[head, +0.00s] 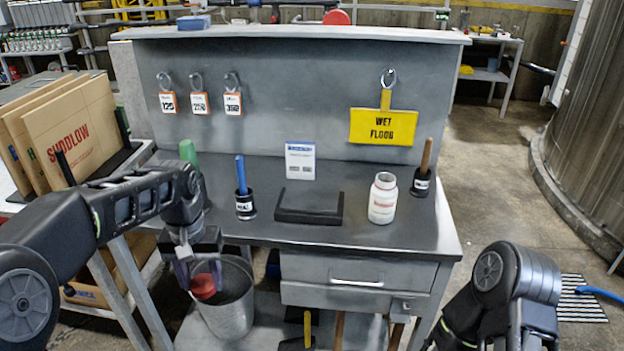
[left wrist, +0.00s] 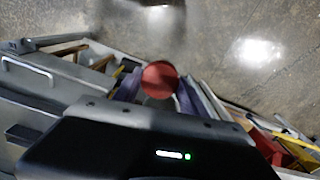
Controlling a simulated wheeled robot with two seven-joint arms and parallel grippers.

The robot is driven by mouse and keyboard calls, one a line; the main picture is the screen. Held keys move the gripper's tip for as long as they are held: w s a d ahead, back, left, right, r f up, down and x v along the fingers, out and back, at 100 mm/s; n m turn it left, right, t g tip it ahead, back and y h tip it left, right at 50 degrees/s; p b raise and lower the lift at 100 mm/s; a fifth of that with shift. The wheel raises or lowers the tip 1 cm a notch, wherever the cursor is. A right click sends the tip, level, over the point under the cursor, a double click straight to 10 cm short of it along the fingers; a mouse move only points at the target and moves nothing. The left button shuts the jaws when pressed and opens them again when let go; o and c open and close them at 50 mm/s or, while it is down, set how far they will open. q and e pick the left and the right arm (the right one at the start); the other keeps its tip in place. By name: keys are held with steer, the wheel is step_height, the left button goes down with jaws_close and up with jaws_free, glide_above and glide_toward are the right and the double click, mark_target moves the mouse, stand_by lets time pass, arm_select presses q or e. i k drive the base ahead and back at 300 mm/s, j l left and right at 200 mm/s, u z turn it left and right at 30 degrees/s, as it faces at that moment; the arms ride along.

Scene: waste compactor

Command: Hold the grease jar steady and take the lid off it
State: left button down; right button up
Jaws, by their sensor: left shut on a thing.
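The grease jar (head: 382,200), white with a red-printed label, stands upright on the bench top, right of centre. Its white neck shows with no lid on it. My left gripper (head: 200,277) is well left of the jar, low in front of the bench's front edge. It is shut on a round red lid (head: 204,287), which overlaps the grey bucket (head: 226,316) in the head view. The red lid (left wrist: 160,76) also shows between the fingertips in the left wrist view. My right arm comes in at the lower right, but its gripper is out of view.
A black tray (head: 309,218) lies left of the jar, and a black holder with a wooden handle (head: 424,160) stands right of it. Blue-handled (head: 241,175) and green-handled (head: 189,152) tools stand further left. A yellow sign (head: 383,126) hangs on the back panel.

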mark_target(384, 192)
steer(key=i+j+z, duration=0.15)
steer(key=j+z, duration=0.15)
steer(key=i+j+z, duration=0.1)
steer(key=j+z, duration=0.55)
steer(key=j, duration=0.2)
steer(key=k+j+z, duration=0.1)
steer(key=j+z, duration=0.2)
steer(key=j, duration=0.15)
steer(key=k+j+z, duration=0.1)
steer(key=j+z, duration=0.2)
steer(key=k+j+z, duration=0.3)
steer(key=j, duration=0.2)
steer(key=k+j+z, duration=0.1)
steer(key=j+z, duration=0.25)
